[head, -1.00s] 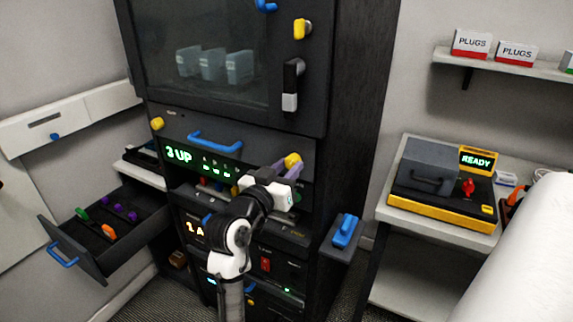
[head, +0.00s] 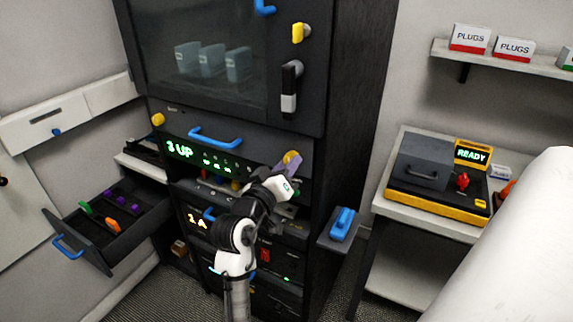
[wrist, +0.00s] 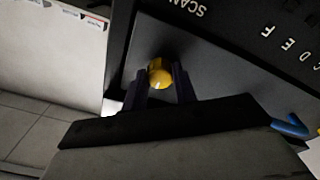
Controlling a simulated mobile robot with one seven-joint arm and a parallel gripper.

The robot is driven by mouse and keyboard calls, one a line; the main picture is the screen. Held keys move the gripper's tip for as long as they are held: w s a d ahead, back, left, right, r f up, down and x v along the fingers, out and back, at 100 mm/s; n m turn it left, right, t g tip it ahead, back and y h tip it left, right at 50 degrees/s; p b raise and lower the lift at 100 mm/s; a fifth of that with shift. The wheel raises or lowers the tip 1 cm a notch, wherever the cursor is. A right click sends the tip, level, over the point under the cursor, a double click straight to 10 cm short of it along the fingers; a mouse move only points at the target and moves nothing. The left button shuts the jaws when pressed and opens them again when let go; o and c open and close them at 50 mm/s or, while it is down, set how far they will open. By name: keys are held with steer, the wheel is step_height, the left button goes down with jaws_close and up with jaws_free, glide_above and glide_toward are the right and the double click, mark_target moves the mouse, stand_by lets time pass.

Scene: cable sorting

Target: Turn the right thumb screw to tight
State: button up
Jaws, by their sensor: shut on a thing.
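The right thumb screw (head: 291,157) is a yellow knob at the right end of the panel marked "3 UP". In the wrist view the yellow knob (wrist: 160,73) sits between my two dark fingers, with a small pale mark on its lower part. My gripper (head: 286,170) is shut on this knob. In the wrist view my gripper (wrist: 160,84) has one finger on each side of it. The left yellow thumb screw (head: 158,119) is at the other end of the same panel. The blue handle (head: 216,137) lies between the two screws.
An open drawer (head: 100,235) with coloured plugs juts out at the left. A small shelf with a blue piece (head: 342,224) sticks out right of the rack. A yellow and black tester (head: 440,185) showing "READY" stands on the right table. Above is a glass-fronted cabinet (head: 205,65).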

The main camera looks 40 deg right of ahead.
steer(key=o, duration=1)
steer(key=b+v, duration=0.4)
steer(key=v, duration=0.9)
steer(key=shift+s+a, duration=0.1)
steer(key=shift+a, duration=0.3)
